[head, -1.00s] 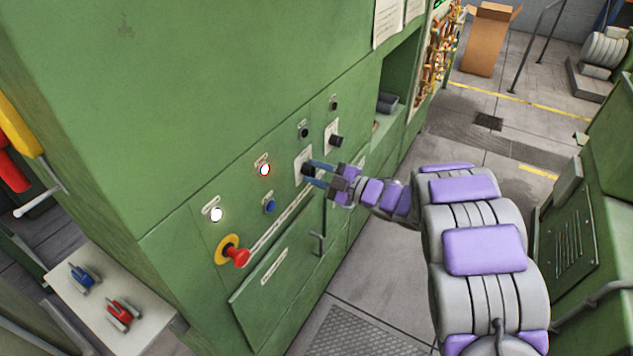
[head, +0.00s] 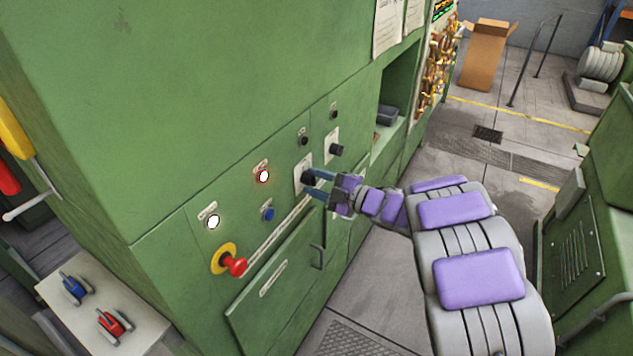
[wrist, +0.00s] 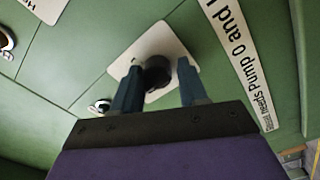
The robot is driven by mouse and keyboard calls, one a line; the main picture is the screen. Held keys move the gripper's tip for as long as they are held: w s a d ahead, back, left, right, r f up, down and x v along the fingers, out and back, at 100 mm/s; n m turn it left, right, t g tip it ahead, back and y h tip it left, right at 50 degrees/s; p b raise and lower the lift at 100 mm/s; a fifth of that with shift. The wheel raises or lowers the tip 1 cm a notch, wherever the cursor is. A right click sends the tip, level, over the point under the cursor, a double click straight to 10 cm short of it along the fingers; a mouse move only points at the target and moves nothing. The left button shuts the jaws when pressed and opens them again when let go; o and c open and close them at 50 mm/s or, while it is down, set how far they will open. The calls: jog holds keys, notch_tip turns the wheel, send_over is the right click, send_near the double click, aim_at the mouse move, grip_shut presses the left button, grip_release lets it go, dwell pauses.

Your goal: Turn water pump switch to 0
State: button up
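A black rotary knob (head: 308,178) sits on a white plate on the green panel; the wrist view shows it as a dark round knob (wrist: 157,75) on its plate. My gripper (head: 314,184) is at this knob, with one blue finger on each side. In the wrist view my gripper (wrist: 159,86) is open; the left finger is against or very near the knob, and a gap shows at the right finger. The knob's pointer and the plate's markings cannot be read. A label strip (wrist: 243,60) beside it reads partly "Pump 0 and".
A second black knob (head: 336,150) is up and right. A drawer handle (head: 317,257) juts out below. Open floor lies right of the panel.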

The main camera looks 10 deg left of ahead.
jog(key=o, duration=0.3)
jog(key=shift+o, duration=0.2)
jog(key=p+v, duration=0.2)
jog(key=v, duration=1.5)
jog(key=shift+d+p, duration=0.2)
jog(key=shift+p, duration=0.1)
jog(key=shift+w, duration=0.1)
